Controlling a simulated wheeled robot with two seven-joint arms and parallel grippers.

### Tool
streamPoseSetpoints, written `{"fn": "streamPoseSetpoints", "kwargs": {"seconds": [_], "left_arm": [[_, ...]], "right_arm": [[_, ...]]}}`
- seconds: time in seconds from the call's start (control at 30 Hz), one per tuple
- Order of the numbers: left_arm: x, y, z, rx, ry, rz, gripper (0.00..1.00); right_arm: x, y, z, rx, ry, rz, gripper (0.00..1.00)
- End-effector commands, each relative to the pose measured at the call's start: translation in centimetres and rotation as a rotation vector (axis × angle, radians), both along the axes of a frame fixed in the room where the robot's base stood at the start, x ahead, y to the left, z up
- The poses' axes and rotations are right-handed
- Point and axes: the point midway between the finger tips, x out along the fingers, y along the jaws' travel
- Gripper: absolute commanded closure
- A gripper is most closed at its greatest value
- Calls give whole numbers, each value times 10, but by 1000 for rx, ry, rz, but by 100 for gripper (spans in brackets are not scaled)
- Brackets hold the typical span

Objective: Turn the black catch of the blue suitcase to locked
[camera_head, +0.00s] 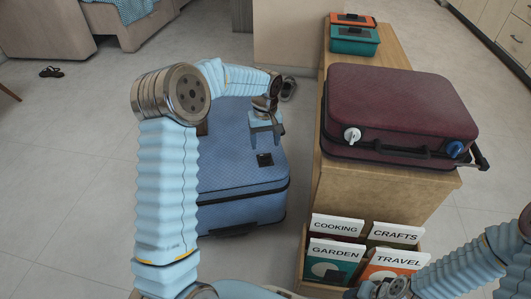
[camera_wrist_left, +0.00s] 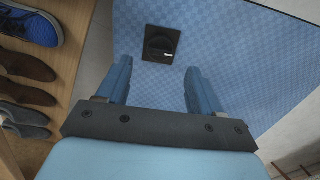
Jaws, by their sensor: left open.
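The blue suitcase (camera_head: 235,178) stands on the floor left of the wooden bench. Its black catch (camera_head: 264,160) is a small square plate on the upper face near the front edge. In the left wrist view the catch (camera_wrist_left: 162,44) shows a round black knob with a small white mark at its lower right. My left gripper (camera_head: 266,134) is above the suitcase, just behind the catch in the head view. In the wrist view its fingers (camera_wrist_left: 157,85) are apart and empty, with the catch beyond their tips. My right arm shows at the lower right, but its gripper does not.
A maroon suitcase (camera_head: 395,105) lies on the wooden bench (camera_head: 395,48), with teal (camera_head: 354,41) and orange (camera_head: 352,20) cases behind. Labelled books (camera_head: 335,250) stand at the bench's front. Shoes (camera_wrist_left: 25,65) lie on a shelf beside the suitcase.

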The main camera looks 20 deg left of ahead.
Motion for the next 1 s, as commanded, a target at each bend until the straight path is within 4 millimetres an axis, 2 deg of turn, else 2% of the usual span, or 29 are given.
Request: {"fn": "streamPoseSetpoints", "kwargs": {"seconds": [0.03, 0.1, 0.3, 0.67, 1.0], "left_arm": [[-1, 0, -14, -1, 4, 0, 34], [-1, 1, -27, 1, 4, -1, 34], [0, 0, -51, 0, 1, 0, 34], [0, 0, -56, 0, 0, -1, 34], [0, 0, -56, 0, 0, -1, 85]], "right_arm": [[0, 0, -4, 1, 0, 0, 57], [0, 1, -5, 1, 1, 0, 57], [0, 1, -8, 2, 1, 2, 57], [0, 1, -8, 2, 1, 2, 57], [0, 1, -9, 2, 1, 2, 57]]}}
